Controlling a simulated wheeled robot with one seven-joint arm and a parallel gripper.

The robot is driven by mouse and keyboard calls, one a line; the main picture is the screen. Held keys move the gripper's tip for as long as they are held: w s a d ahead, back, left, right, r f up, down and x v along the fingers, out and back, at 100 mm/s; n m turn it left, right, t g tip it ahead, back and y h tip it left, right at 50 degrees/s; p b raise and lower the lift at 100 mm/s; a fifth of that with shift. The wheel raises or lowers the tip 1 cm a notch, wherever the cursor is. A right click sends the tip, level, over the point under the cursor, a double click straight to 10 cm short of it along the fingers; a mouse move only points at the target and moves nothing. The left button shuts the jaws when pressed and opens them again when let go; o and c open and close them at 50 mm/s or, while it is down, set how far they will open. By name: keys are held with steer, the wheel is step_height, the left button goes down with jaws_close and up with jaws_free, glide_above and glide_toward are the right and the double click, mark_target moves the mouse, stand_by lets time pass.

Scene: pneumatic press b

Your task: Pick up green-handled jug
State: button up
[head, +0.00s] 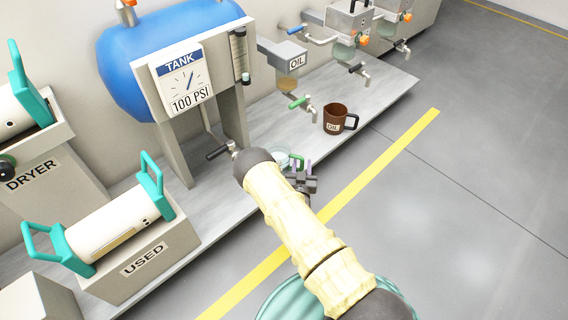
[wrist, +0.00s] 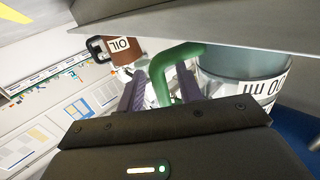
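The green-handled jug (head: 281,155) stands on the grey bench below the tank in the head view, partly hidden by my arm. In the wrist view its clear body (wrist: 240,65) with a "00 ml" label is at the right. Its green handle (wrist: 163,65) bends down between the two purple fingers of my gripper (wrist: 160,84). Contact is not clear. In the head view my gripper (head: 300,170) is at the jug's handle side.
A brown oil jug (head: 335,118) with a black handle stands on the bench to the right, and shows behind the fingers in the wrist view (wrist: 119,50). A green-levered oil tap (head: 302,104) and a black-levered tank valve (head: 220,151) stick out near the jug. Open floor lies right.

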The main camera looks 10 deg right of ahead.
jaws_close()
steer(key=shift+r, duration=0.15)
stand_by(0.4)
step_height(320, 180, up, 10)
steer(key=p, duration=0.6)
steer(key=shift+p, duration=0.4)
